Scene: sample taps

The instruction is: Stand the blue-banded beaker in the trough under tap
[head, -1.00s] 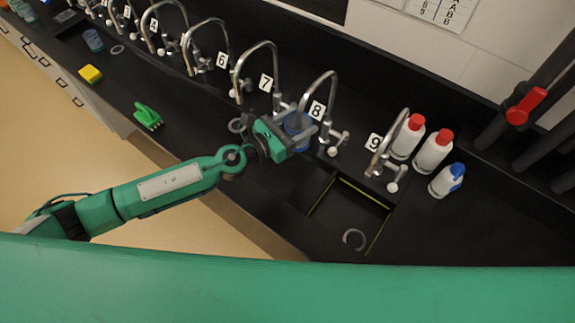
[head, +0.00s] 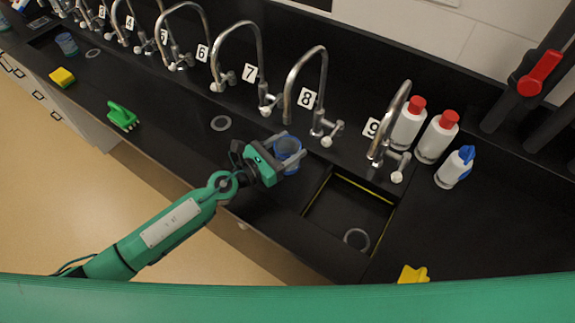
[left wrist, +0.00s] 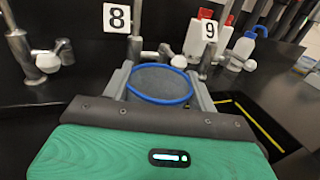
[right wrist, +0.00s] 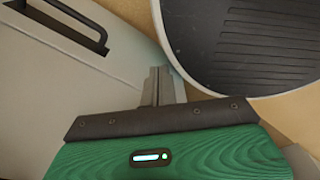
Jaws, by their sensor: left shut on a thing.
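The blue-banded beaker (head: 287,148), clear with a blue rim, is between the fingers of my left gripper (head: 284,153). The gripper is shut on it, in front of tap 8 (head: 303,85) and left of the sunken trough (head: 340,215). In the left wrist view the beaker's blue rim (left wrist: 160,84) faces up between both fingers, and its lower part is hidden. Tap 9 (head: 390,122) stands behind the trough. My right gripper (right wrist: 162,88) shows only in the right wrist view, fingers together, with nothing between them.
White bottles with red caps (head: 437,137) and a blue-topped bottle (head: 455,167) stand right of tap 9. A yellow object (head: 413,274) lies at the front. A green brush (head: 122,117), yellow sponge (head: 62,77) and another bluish beaker (head: 66,44) are on the left.

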